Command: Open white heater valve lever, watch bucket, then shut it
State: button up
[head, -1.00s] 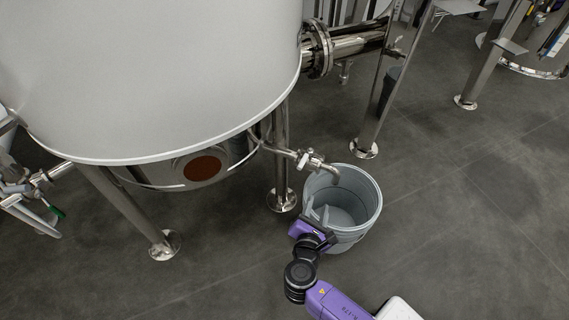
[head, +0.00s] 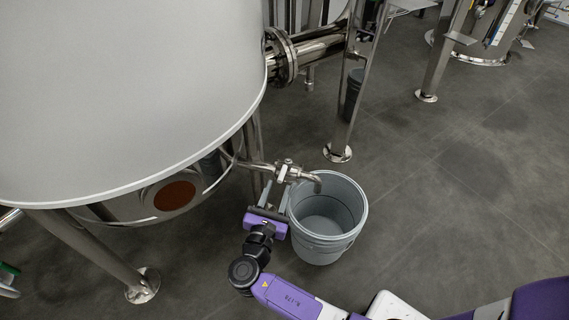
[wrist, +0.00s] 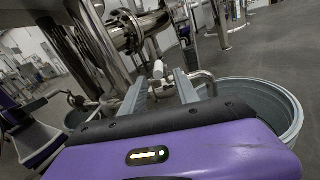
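The heater valve (head: 288,170) sits on a steel outlet pipe under the large tank, and its curved spout (head: 316,182) ends over the bucket's back-left rim. Its white lever (wrist: 158,69) shows in the wrist view, upright, just beyond and between my fingertips. My gripper (head: 275,192) is open below and in front of the valve, left of the bucket. In the wrist view both fingers (wrist: 158,82) are apart with nothing between them; contact with the lever cannot be told. The grey bucket (head: 328,242) stands upright on the floor; no stream from the spout is visible.
The large pale tank (head: 120,90) overhangs on the left, with a metal leg (head: 95,250) in front. Another leg (head: 350,110) and a flanged steel pipe (head: 305,50) stand behind the valve. The dark floor (head: 450,210) right of the bucket is clear.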

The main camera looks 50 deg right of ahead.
aim_at(284, 168)
jog(key=shift+b+x, duration=1.25)
jog(key=shift+x, duration=3.4)
jog(key=shift+r, duration=0.15)
grip_shut()
